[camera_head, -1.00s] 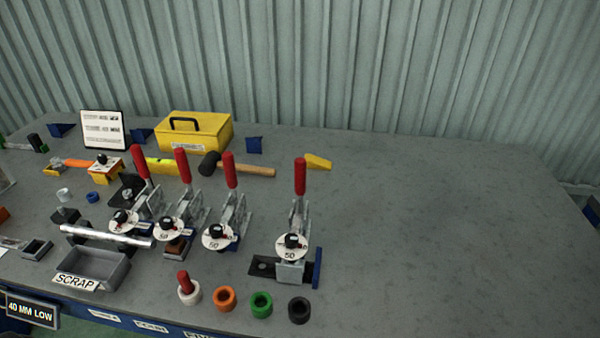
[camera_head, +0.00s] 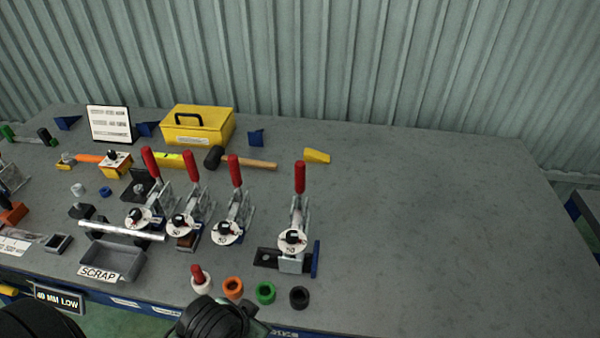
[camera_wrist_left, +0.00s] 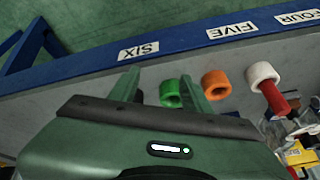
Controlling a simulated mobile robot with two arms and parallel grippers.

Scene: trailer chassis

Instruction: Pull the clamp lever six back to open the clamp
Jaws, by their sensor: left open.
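Several toggle clamps with upright red levers stand on the grey bench in the head view. The rightmost clamp (camera_head: 293,240) stands apart from the others, its red lever (camera_head: 300,177) pointing up. The head view shows no readable number for it. In the left wrist view, a SIX label (camera_wrist_left: 138,50) is on the blue bench edge. My left gripper (camera_wrist_left: 162,88) is open and empty over the front edge, near the green ring (camera_wrist_left: 172,93). No clamp lever is between its fingers. My right gripper is not in view.
White, orange (camera_head: 232,287), green and black (camera_head: 299,297) rings line the front edge. A grey scrap tray (camera_head: 128,262) lies left. A yellow toolbox (camera_head: 198,127) and a mallet (camera_head: 245,163) lie behind the clamps. The bench right of the rightmost clamp is clear.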

